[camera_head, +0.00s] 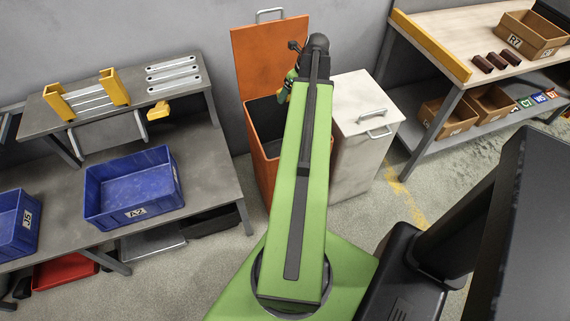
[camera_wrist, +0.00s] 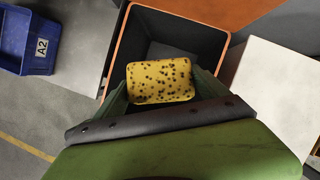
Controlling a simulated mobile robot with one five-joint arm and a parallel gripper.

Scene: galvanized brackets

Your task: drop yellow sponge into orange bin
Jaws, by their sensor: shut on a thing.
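The yellow sponge (camera_wrist: 160,82) with dark speckles is held between the fingers of my gripper (camera_wrist: 160,92) in the wrist view. My gripper is shut on it. Below the sponge is the orange bin (camera_wrist: 118,50), open, with a dark interior. In the head view the orange bin (camera_head: 262,165) stands against the wall with its lid raised. My arm reaches over its right part and hides much of the opening. The sponge cannot be made out in the head view.
A white lidded bin (camera_head: 352,155) stands right of the orange bin. A workbench (camera_head: 212,165) with a blue A2 crate (camera_head: 130,212) is at the left. A shelf table (camera_head: 450,50) with brown boxes stands at the right.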

